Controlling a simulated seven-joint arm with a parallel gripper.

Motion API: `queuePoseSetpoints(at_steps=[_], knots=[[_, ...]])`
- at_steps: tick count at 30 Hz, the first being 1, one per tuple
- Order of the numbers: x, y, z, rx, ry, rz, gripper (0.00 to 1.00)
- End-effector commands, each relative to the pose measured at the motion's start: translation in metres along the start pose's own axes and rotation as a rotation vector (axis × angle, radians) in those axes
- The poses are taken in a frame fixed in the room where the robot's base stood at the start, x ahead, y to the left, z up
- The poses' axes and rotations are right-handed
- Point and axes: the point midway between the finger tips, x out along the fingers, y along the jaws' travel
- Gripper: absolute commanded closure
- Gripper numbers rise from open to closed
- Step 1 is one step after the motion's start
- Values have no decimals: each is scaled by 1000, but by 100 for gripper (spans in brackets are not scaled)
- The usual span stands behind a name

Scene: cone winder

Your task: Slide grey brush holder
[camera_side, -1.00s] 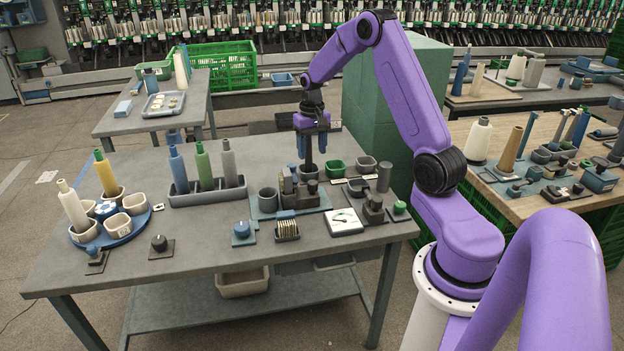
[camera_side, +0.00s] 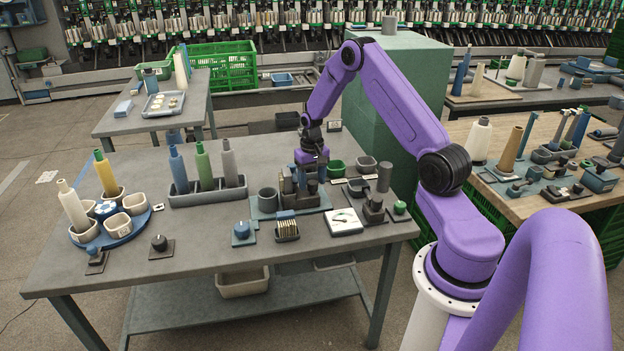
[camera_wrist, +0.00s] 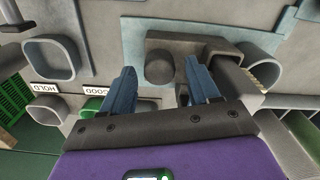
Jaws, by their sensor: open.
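A dark grey block (camera_wrist: 190,42) with a round knob (camera_wrist: 160,67) shows in the wrist view; I take it for the grey brush holder, but cannot be sure. My gripper (camera_wrist: 160,80) is open, with one blue finger left of the knob and the other right of it. I cannot tell whether either finger touches. In the side view my gripper (camera_side: 310,180) points down behind the upright grey parts of the fixture (camera_side: 287,183) on the table. Its fingertips are partly hidden there.
A grey cup (camera_side: 267,200) stands left of the fixture. A green bin (camera_side: 336,168) and a grey bin (camera_side: 367,165) stand behind it to the right. A white dial plate (camera_side: 344,221) lies in front. A rack with bobbins (camera_side: 208,195) is farther left.

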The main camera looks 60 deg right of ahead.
Motion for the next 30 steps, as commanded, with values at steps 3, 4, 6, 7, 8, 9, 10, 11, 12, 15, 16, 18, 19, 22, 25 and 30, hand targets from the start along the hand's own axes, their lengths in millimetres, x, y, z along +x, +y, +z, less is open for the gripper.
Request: queuePoseSetpoints(at_steps=[3,4,6,7,8,9,10,11,12,15,16,18,19,22,25,30], knots=[[0,0,0,0,0,0,56],[0,0,0,0,0,0,66],[0,0,0,0,0,0,88],[0,0,0,0,0,0,98],[0,0,0,0,0,0,100],[0,0,0,0,0,0,100],[0,0,0,0,0,0,100],[0,1,0,0,0,0,100],[0,4,1,2,0,0,100],[-1,21,4,5,0,0,100],[-1,26,6,5,0,0,100],[-1,36,9,4,0,0,100],[-1,40,10,3,0,0,100],[-1,45,12,0,1,0,100],[-1,46,12,0,1,1,100],[-1,48,12,2,0,2,59]])
